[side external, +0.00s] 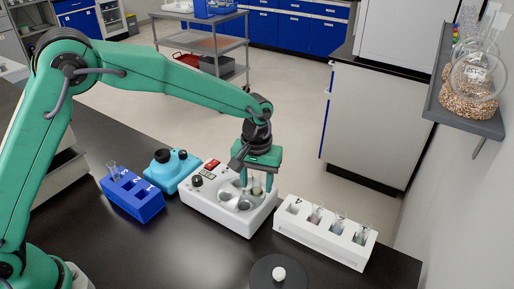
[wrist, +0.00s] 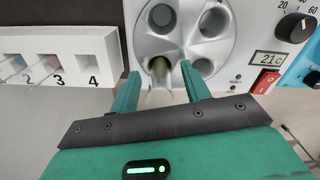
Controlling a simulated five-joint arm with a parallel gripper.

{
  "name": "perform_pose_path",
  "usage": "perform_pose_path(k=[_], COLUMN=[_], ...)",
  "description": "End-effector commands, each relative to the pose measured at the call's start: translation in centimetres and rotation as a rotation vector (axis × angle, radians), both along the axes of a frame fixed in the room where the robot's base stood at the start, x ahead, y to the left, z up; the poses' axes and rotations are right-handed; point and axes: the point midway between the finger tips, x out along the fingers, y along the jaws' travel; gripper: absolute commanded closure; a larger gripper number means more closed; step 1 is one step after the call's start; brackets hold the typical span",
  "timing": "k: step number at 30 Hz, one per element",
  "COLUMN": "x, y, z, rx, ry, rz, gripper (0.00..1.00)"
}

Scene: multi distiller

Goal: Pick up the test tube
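A test tube (wrist: 160,72) with yellow-green contents stands in a well of the white machine (wrist: 128,8), seen from above in the wrist view. In the side view the tube (side external: 256,187) shows between my gripper's fingers, above the machine (side external: 240,222). My gripper (wrist: 161,74) is open. Its two green fingers are on either side of the tube, with a visible gap on each side. In the side view my gripper (side external: 257,181) points down over the machine's round well plate. The tube's lower part is hidden in the well.
A white numbered rack (side external: 345,252) stands to the right, holding several tubes; slot 4 is empty. A blue rack (side external: 140,207) with one tube and a light-blue device (side external: 170,178) stand left. A black disc (side external: 262,275) bearing a white ball is in front.

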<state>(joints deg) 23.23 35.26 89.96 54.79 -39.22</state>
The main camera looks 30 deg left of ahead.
Motion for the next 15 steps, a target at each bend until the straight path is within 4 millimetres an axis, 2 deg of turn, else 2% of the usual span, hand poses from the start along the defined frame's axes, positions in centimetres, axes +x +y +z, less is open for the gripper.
perform_pose_path(k=[1, 6, 7, 15], x=[0.0, 0.0, 0.0, 0.01], y=[0.0, 0.0, 0.0, -0.01], z=[0.01, 0.02, 0.02, 0.06], rx=[0.0, 0.0, 0.0, 0.0], ry=[0.0, 0.0, 0.0, 0.0], rz=[0.0, 0.0, 0.0, 0.0], gripper=[0.62, 0.96, 1.0, 1.0])
